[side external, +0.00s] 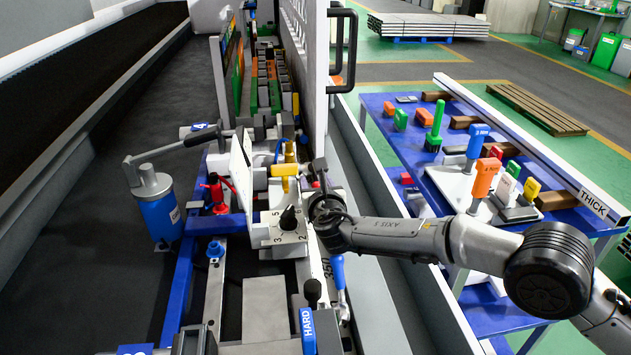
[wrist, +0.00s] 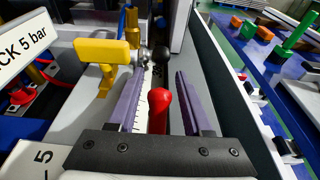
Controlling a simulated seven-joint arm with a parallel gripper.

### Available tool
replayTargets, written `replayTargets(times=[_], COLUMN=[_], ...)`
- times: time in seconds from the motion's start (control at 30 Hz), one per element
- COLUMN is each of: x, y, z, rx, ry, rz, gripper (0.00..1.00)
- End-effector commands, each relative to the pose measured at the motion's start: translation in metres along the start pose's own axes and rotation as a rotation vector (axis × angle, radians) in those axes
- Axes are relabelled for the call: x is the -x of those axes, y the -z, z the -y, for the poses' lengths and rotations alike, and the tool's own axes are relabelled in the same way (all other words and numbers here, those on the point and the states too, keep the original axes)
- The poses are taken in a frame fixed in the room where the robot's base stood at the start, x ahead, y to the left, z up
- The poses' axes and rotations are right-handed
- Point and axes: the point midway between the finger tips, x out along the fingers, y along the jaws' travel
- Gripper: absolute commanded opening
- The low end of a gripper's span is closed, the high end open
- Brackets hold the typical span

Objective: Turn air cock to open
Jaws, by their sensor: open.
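The air cock appears to be the yellow handle (side external: 285,170) on the machine's grey block in the side view. In the wrist view the yellow handle (wrist: 102,50) lies crosswise on a yellow stem, left of and beyond my fingers. A white sign (wrist: 25,65) reading "CK 5 bar" stands left of it. My gripper (wrist: 160,76) is open, its two purple fingers apart and not touching the handle. In the side view my gripper (side external: 321,178) is just right of the handle, its fingers hard to make out.
A red knob (wrist: 160,108) shows between my fingers, with a black ball knob (wrist: 158,75) beyond it. A dial (side external: 289,222) sits below the handle. A tall white panel (side external: 305,70) rises behind. A blue table (side external: 385,130) with tools stands right.

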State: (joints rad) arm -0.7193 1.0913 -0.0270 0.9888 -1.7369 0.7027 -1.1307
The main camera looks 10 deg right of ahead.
Motion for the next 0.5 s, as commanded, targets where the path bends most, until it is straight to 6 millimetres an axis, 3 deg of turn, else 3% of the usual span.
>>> replayTargets(times=[0.5], x=[0.064], y=[0.000], z=[-0.001], rx=[0.002], ry=[-0.002], rz=[0.000], gripper=[0.50])
